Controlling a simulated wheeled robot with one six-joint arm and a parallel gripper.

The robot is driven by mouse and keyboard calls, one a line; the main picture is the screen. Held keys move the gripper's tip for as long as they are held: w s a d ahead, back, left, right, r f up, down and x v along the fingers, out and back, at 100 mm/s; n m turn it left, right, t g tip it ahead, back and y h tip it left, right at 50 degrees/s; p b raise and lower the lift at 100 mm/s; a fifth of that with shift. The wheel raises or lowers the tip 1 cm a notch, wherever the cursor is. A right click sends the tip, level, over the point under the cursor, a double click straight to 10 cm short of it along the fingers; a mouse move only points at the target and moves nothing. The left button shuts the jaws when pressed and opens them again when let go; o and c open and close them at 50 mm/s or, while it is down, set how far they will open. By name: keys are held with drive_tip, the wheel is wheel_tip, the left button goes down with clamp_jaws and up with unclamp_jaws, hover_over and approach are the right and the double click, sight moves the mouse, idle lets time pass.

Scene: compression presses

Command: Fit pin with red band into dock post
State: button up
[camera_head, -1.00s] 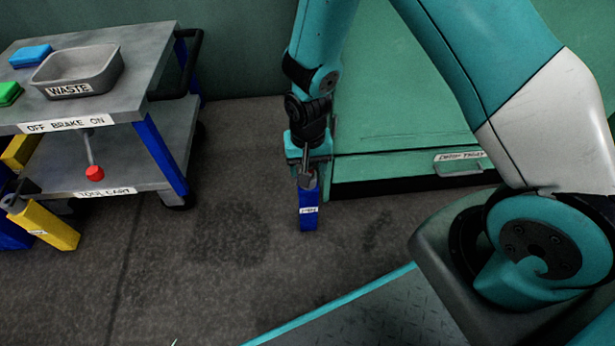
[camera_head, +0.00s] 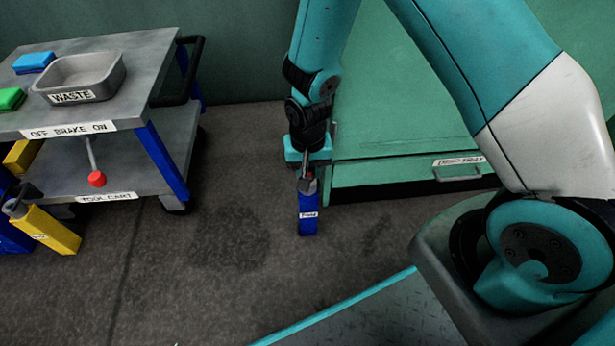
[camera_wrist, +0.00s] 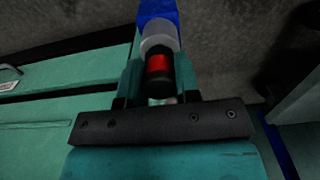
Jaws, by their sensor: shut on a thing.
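My gripper (camera_head: 306,172) points down in front of the green cabinet, and in the wrist view its fingers are shut on a dark pin with a red band (camera_wrist: 158,64). A blue post (camera_head: 308,214) with a small white label and a grey top stands upright directly below the gripper. In the wrist view the post's grey collar (camera_wrist: 158,36) lies right beyond the pin's end, in line with it, with blue (camera_wrist: 158,12) behind. The pin's tip is hidden, so I cannot tell how far it sits in the collar.
The tool cart (camera_head: 150,70) stands at left with a grey waste tray (camera_head: 98,88) and a red-knobbed lever (camera_head: 96,178). A green cabinet (camera_head: 400,110) with a drawer stands behind the gripper. Floor between cart and post is clear.

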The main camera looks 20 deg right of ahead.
drive_tip(key=shift+r+p, duration=1.8)
drive_tip(key=shift+r+p, duration=1.95)
drive_tip(key=shift+p, duration=0.1)
